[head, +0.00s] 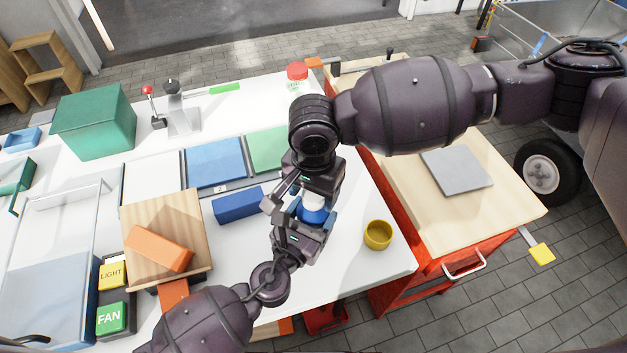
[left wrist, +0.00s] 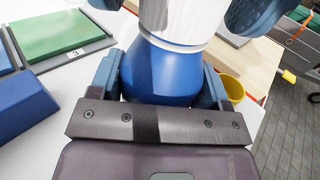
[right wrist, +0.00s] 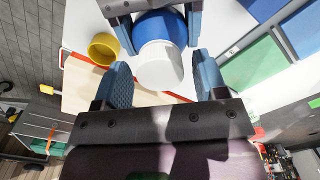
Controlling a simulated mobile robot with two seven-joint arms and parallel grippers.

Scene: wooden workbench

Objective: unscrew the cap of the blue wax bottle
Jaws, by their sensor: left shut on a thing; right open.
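The blue wax bottle has a blue body (head: 314,215) and a white cap (head: 315,198). My left gripper (head: 302,228) is shut on the body, which shows between its fingers in the left wrist view (left wrist: 165,72). The ribbed cap (left wrist: 180,18) is above it. My right gripper (head: 299,192) is open over the bottle. In the right wrist view the cap (right wrist: 160,66) lies between its two spread fingers, with a visible gap on each side. In the head view my right gripper partly hides the cap.
A yellow cup (head: 377,235) stands right of the bottle near the table edge. A blue block (head: 238,205) lies to the left, near a wooden stand (head: 150,212) with an orange block (head: 160,248). A red-capped bottle (head: 297,75) stands behind my right arm.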

